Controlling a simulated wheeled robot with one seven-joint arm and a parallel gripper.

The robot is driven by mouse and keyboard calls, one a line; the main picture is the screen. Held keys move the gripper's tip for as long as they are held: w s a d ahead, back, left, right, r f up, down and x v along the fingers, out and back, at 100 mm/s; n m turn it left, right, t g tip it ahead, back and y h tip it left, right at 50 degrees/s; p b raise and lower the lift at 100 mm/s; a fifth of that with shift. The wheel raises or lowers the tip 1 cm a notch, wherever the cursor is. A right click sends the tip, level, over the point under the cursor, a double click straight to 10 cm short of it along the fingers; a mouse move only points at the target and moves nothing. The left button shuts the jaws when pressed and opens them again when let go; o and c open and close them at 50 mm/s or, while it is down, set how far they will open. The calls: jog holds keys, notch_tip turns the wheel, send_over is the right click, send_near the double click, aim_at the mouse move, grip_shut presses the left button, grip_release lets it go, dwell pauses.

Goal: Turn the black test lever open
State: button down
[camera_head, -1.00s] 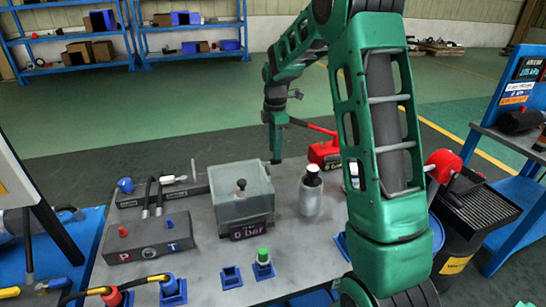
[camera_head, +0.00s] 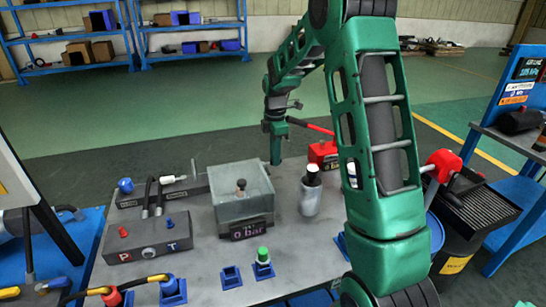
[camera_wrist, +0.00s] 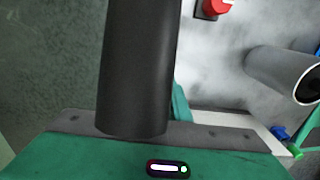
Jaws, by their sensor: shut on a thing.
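My gripper (camera_head: 276,158) points down at the back edge of the grey table (camera_head: 195,262), behind the clear box. In the wrist view a thick black cylinder, the black test lever (camera_wrist: 138,65), stands close in front of the green gripper body. My gripper is shut on it. The fingertips do not show clearly, and the lever's far end runs out of the wrist view. In the head view I cannot make out the lever, and its angle is unclear.
The clear box with a gauge display (camera_head: 243,210) stands just in front of my gripper. The port block (camera_head: 148,240) is at the left. Open floor lies behind the table.

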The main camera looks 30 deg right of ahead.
jog(key=shift+s+m, duration=0.15)
jog(key=shift+m, duration=0.45)
jog(key=c, duration=1.7)
grip_release()
jog(key=shift+a, duration=0.1)
jog(key=shift+r, duration=0.1)
notch_tip(320, 180, up, 11)
jog(key=shift+f, duration=0.2)
